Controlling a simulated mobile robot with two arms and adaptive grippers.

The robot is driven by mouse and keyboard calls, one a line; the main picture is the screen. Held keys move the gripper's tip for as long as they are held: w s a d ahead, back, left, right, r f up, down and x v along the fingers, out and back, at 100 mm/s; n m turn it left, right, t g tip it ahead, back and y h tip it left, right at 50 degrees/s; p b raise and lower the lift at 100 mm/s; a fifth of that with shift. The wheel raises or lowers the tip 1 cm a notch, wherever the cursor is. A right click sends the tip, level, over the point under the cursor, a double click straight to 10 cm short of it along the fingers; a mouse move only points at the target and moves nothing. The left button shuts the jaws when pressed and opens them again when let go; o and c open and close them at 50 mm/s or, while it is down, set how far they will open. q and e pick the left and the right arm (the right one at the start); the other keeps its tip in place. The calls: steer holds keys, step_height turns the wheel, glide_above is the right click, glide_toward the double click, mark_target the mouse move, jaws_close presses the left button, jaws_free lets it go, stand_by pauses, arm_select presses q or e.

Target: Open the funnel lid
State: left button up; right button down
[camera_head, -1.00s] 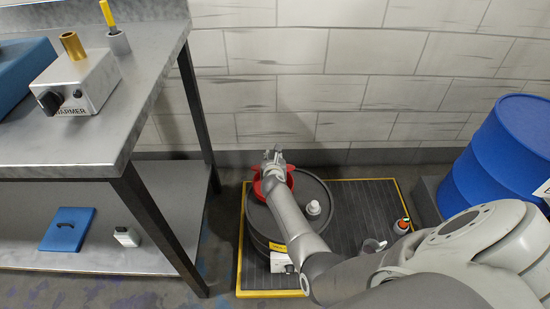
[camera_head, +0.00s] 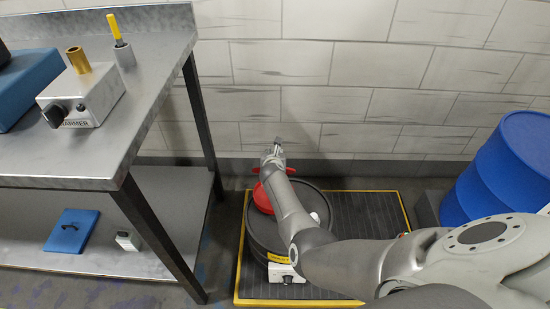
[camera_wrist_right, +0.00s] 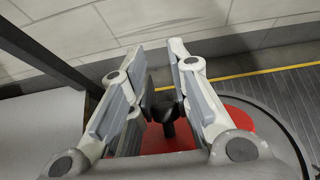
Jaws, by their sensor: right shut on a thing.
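The red funnel (camera_head: 262,199) sits on top of the dark drum (camera_head: 261,236), partly hidden by my right arm. In the right wrist view its red surface (camera_wrist_right: 238,122) shows below the fingers. My right gripper (camera_head: 275,152) is above the funnel, near the wall. In the wrist view its two fingers (camera_wrist_right: 165,100) are closed around a black knob-like handle (camera_wrist_right: 170,128). Small red parts show on both sides of the gripper in the head view; I cannot tell how far the lid is tilted. My left gripper is not in view.
A metal table (camera_head: 150,130) stands at left, carrying a warmer box (camera_head: 85,92). A blue barrel (camera_head: 507,165) stands at right. The drum is on a dark yellow-edged platform (camera_head: 370,212). The brick wall is close behind.

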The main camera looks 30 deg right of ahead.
steer(key=shift+s+a+f, duration=0.15)
steer(key=shift+s+f, duration=0.25)
steer(key=shift+f, duration=0.25)
stand_by(0.4)
steer(key=c, duration=1.8)
jaws_free()
steer(key=o, duration=0.5)
steer(key=shift+w+f, duration=0.15)
steer(key=shift+w, duration=0.1)
steer(key=shift+w+r, duration=0.1)
steer(key=shift+r, duration=0.6)
step_height(320, 180, up, 9)
